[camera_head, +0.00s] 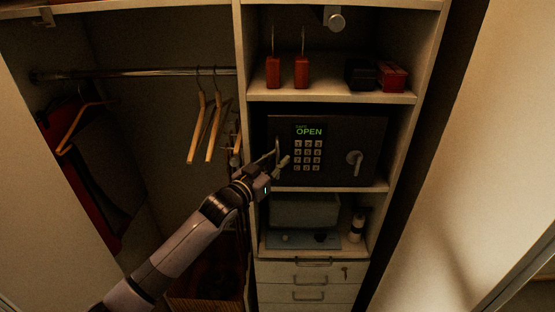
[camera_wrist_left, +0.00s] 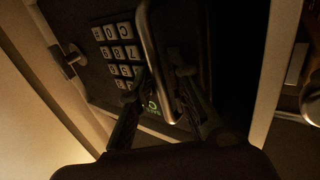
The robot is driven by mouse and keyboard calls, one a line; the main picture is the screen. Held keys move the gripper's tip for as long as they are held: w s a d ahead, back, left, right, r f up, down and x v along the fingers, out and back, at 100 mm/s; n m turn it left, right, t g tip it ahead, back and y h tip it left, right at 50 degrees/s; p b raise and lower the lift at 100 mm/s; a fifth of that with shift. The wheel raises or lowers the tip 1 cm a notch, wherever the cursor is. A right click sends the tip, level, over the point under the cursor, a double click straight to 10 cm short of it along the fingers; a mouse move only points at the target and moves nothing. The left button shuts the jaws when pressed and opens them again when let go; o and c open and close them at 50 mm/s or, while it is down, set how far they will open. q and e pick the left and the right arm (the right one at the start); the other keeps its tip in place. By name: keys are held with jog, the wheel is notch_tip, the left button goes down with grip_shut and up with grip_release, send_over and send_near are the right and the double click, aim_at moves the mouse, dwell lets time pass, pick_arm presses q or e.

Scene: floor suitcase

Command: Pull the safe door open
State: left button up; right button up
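The dark safe (camera_head: 335,172) sits on the middle shelf of the cabinet. Its door looks closed, and the keypad (camera_head: 308,154) display reads OPEN in green. A metal pull handle (camera_head: 277,146) is at the door's left edge; the left wrist view shows this bar (camera_wrist_left: 155,60) close up. My left gripper (camera_head: 281,158) is at that handle. In the wrist view its fingers (camera_wrist_left: 164,76) stand apart on either side of the bar, with a dark gap beside it. My right gripper is not in view.
Red tags (camera_head: 287,72) and small boxes (camera_head: 392,77) stand on the shelf above. A grey bin (camera_head: 305,210) and a bottle (camera_head: 357,225) are below, over drawers (camera_head: 308,279). Wooden hangers (camera_head: 205,128) hang left of the safe, close to my left arm.

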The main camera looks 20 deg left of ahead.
pick_arm(q)
jog(key=shift+c, duration=0.6)
grip_shut()
